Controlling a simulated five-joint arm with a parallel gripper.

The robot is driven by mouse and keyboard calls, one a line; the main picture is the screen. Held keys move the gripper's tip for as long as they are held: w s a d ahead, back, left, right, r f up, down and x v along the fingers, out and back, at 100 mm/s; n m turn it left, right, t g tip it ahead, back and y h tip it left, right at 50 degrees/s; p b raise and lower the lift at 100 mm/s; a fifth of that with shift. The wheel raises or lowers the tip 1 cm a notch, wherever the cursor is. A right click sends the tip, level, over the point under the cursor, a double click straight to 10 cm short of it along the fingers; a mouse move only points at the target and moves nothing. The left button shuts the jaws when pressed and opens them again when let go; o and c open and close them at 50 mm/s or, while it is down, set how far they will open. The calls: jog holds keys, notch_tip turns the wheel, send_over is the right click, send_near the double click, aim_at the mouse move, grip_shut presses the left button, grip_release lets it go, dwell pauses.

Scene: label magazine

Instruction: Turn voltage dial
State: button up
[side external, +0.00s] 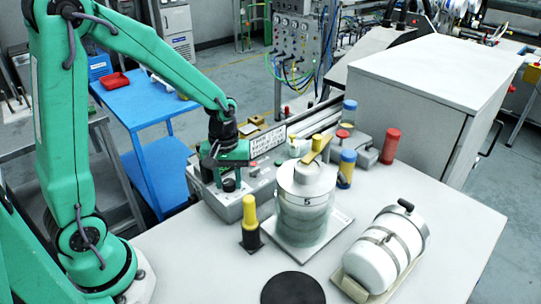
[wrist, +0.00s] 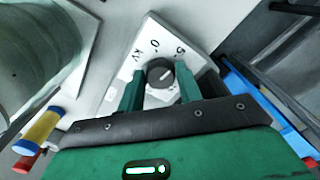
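The voltage dial (wrist: 160,72) is a dark round knob with a light pointer line on a pale panel (wrist: 150,40) marked 0, 5 and kV. The line points toward the upper right of the wrist view. The dial also shows in the side view (side external: 230,185), on top of a grey control box (side external: 222,205). My green gripper (wrist: 160,85) is open, with one finger on each side of the dial and small gaps visible. In the side view my gripper (side external: 223,165) is above the dial, pointing down. Contact cannot be told.
A glass-walled cylinder (side external: 304,205) stands right of the control box. A yellow-topped black post (side external: 250,222) stands in front of it. A white tank (side external: 383,250) lies at the right, and a black disc (side external: 293,289) at the front. Coloured cylinders (side external: 346,168) stand behind.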

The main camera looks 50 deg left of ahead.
jog(key=c, duration=0.4)
jog(key=shift+c, duration=0.2)
jog(key=shift+m, duration=0.4)
jog(key=m, duration=0.9)
jog(key=shift+a+m, duration=0.1)
jog(key=shift+m, duration=0.3)
jog(key=o, duration=1)
jog(key=shift+c, duration=0.2)
